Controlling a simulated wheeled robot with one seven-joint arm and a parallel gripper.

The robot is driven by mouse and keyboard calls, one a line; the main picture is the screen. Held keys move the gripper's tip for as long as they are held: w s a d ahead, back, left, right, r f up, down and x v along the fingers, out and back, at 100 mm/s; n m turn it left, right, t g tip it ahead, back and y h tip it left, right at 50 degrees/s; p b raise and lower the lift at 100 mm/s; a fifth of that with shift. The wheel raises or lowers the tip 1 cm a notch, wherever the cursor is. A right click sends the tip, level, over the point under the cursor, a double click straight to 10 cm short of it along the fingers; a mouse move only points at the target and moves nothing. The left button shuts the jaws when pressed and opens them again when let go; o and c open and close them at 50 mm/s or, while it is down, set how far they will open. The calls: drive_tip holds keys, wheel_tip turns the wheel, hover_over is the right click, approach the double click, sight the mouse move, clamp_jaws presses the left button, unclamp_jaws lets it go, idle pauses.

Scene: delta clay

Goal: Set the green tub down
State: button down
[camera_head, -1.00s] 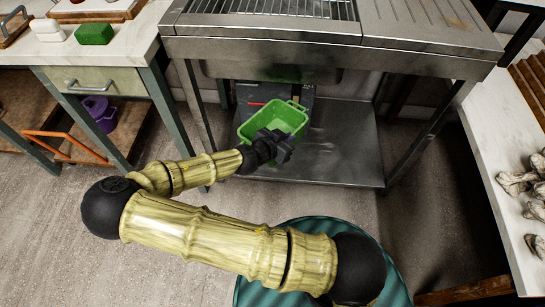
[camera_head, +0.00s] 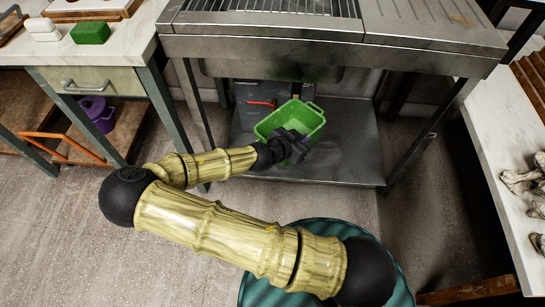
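The green tub (camera_head: 304,117) is an open, rectangular tub with a handle loop at its far right corner. It is over the lower metal shelf (camera_head: 346,160) under the sink bench, towards the shelf's left half. My gripper (camera_head: 294,145) is at the tub's near side, against its near wall and rim. The fingers are dark and small, and my arm's end covers part of the tub's near side. I cannot see clearly how the fingers meet the wall. I cannot tell whether the tub's base touches the shelf.
A grey box with a red handle (camera_head: 262,103) stands behind the tub to the left. Bench legs (camera_head: 440,130) flank the shelf. The shelf's right half is clear. A left table (camera_head: 130,40) holds a green block (camera_head: 91,31). A right counter (camera_head: 500,150) holds pale objects.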

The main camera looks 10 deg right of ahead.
drive_tip(key=s+a+f+b, duration=0.1)
drive_tip(key=a+f+b, duration=0.1)
drive_tip(key=f+b, duration=0.3)
drive_tip(key=s+a+f+b, duration=0.2)
drive_tip(key=f+b, duration=0.3)
drive_tip(key=f, duration=0.7)
drive_tip(key=s+a+f+m+b, duration=0.1)
drive_tip(key=a+f+b, duration=0.3)
drive_tip(key=f, duration=0.5)
drive_tip(key=shift+s+a+f+b, duration=0.15)
drive_tip(key=shift+s+a+b, duration=0.1)
drive_tip(key=shift+b, duration=0.35)
drive_tip(key=shift+w, duration=0.15)
